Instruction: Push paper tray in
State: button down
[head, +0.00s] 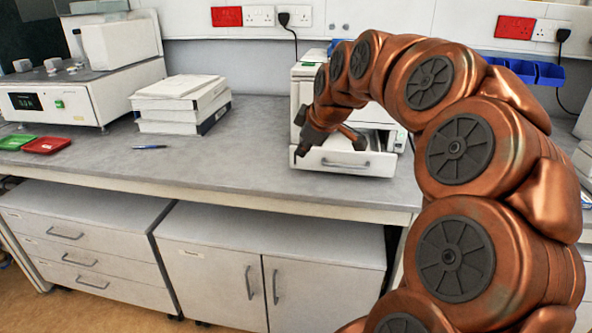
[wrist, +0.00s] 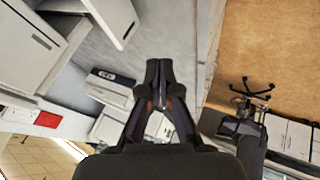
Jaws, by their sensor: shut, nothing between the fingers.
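The paper tray (head: 343,164) is a white drawer with a grey handle, sticking out of the front of a white printer (head: 303,90) on the bench. Its front faces the bench's front edge. My gripper (head: 301,151) is at the left end of the tray's front, fingertips pointing down and left. I cannot tell if it touches the tray. My arm hides much of the printer. In the wrist view my gripper (wrist: 158,66) has its dark fingers together and empty. What looks like the tray (wrist: 108,14) is at the upper left there, apart from the fingers.
A stack of books (head: 180,104) and a lab instrument (head: 82,92) stand to the left. A blue pen (head: 149,147), a red dish (head: 46,145) and a green dish (head: 15,142) lie on the bench (head: 225,150). The bench between books and printer is clear. Blue bins (head: 525,71) are behind my arm.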

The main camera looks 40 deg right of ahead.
jog(key=p, duration=0.1)
send_near(291, 165)
jog(key=a+f, duration=0.1)
jog(key=f, duration=0.2)
jog(key=a+f, duration=0.1)
jog(key=shift+w+a+f, duration=0.15)
jog(key=shift+w+a, duration=0.15)
jog(key=shift+w+d, duration=0.8)
jog(key=shift+d, duration=0.3)
jog(key=shift+w+d+p, duration=0.3)
jog(key=shift+w+d, duration=0.05)
jog(key=shift+d, duration=0.2)
jog(key=shift+w+d+p, duration=0.3)
jog(key=shift+w+d, duration=1.15)
jog(key=shift+d, duration=0.65)
jog(key=shift+w+d+p, duration=0.35)
jog(key=shift+w+d, duration=1.15)
jog(key=shift+d, duration=0.65)
jog(key=shift+w+d+p, duration=0.3)
jog(key=shift+w+d, duration=1.15)
jog(key=shift+d, duration=0.65)
jog(key=shift+a, duration=0.1)
